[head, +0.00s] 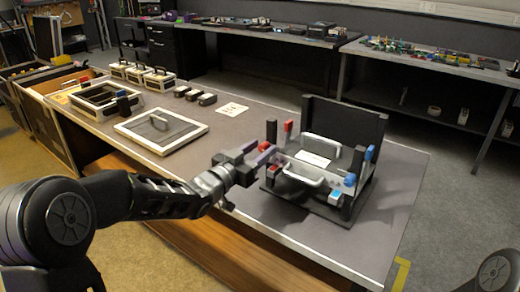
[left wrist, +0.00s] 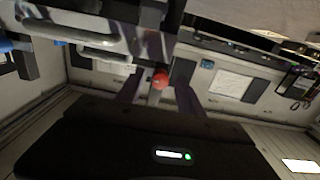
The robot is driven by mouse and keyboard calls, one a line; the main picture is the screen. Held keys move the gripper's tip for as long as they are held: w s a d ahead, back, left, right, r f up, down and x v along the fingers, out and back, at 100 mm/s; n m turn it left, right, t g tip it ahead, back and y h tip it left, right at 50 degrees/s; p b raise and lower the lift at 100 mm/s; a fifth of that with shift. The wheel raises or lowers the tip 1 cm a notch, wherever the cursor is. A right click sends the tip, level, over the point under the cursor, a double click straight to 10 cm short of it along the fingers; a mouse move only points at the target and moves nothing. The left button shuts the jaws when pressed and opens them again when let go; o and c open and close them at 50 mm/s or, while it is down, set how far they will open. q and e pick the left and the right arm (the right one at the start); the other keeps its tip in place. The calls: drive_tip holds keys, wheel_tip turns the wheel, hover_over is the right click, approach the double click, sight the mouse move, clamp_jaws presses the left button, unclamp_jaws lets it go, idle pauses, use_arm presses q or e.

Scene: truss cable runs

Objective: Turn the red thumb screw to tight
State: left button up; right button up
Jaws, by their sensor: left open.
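The red thumb screw (left wrist: 160,80) shows in the left wrist view as a small round red head in front of a metal bracket. It appears between the two spread fingers of my left gripper (left wrist: 158,92), with space on both sides. Whether the fingertips reach to its depth is hard to tell. In the head view my left gripper (head: 262,157) is at the left side of the dark stand (head: 345,125), which has light handles and red and blue parts. The screw cannot be told apart clearly there. My right gripper is not in view.
The stand is on a grey workbench (head: 405,165). To its left on the bench are a framed panel (head: 195,128), an open box (head: 78,105), small cases (head: 160,80) and a white card (head: 232,108). The bench's front middle is clear.

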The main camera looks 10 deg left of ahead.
use_arm(q)
drive_tip(key=shift+w+d, duration=0.1)
drive_tip(key=shift+w, duration=0.05)
drive_tip(key=shift+c, duration=0.2)
clamp_jaws()
idle(0.3)
